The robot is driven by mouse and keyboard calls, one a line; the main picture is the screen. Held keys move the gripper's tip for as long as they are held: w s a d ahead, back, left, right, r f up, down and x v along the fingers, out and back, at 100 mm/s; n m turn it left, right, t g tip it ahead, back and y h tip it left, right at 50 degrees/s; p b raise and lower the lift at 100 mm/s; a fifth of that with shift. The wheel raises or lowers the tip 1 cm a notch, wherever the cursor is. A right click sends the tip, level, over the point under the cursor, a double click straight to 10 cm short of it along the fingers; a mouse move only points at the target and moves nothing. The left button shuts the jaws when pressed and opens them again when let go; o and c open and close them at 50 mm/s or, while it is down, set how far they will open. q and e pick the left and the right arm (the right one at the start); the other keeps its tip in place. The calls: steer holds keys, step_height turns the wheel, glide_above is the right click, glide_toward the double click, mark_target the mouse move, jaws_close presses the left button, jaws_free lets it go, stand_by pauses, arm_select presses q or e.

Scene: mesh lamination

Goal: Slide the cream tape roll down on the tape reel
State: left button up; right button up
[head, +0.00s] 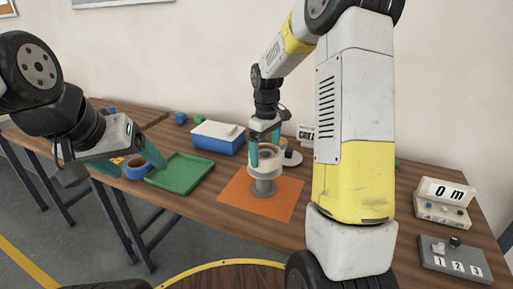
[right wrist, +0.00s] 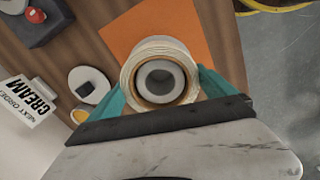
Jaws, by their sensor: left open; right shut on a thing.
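The cream tape roll (head: 271,152) is between the teal fingers of my right gripper (head: 266,155), which is shut on it. The grey tape reel (head: 263,188) stands upright on an orange mat, directly below the roll. In the right wrist view the cream roll (right wrist: 137,75) is seen from above as a ring, with the grey reel top (right wrist: 160,64) showing inside its hole. How far down the reel the roll sits is hard to tell. My left gripper (head: 128,160) is open and empty at the left, near the green tray.
The orange mat (head: 240,197) lies on the wooden table. A green tray (head: 180,174), a blue-sided roll (head: 136,168) and a blue-and-white box (head: 217,137) are to the left. A CREAM sign (right wrist: 35,100) stands behind. A 0 m counter (head: 443,200) and numbered button box (head: 455,260) are at right.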

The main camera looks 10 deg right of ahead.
steer(key=shift+r, duration=2.25)
steer(key=shift+f, duration=2.95)
stand_by(0.8)
steer(key=o, duration=1.1)
steer(key=shift+c, duration=0.2)
steer(key=s+r+m+t, duration=0.1)
steer(key=s+r, duration=0.2)
steer(key=r, duration=0.4)
steer(key=s+r+m+t, duration=0.1)
steer(key=s+r, duration=0.2)
steer(key=r, duration=0.4)
steer(key=s+a+r+m+t+y, duration=0.1)
steer(key=s+m+t, duration=0.1)
steer(key=s, duration=0.7)
steer(key=s+a+r+m+t+y, duration=0.1)
steer(key=s+r+m+t, duration=0.1)
steer(key=s, duration=0.7)
steer(key=shift+a+r+m, duration=0.15)
steer(key=shift+r+m, duration=0.1)
steer(key=shift+m, duration=0.65)
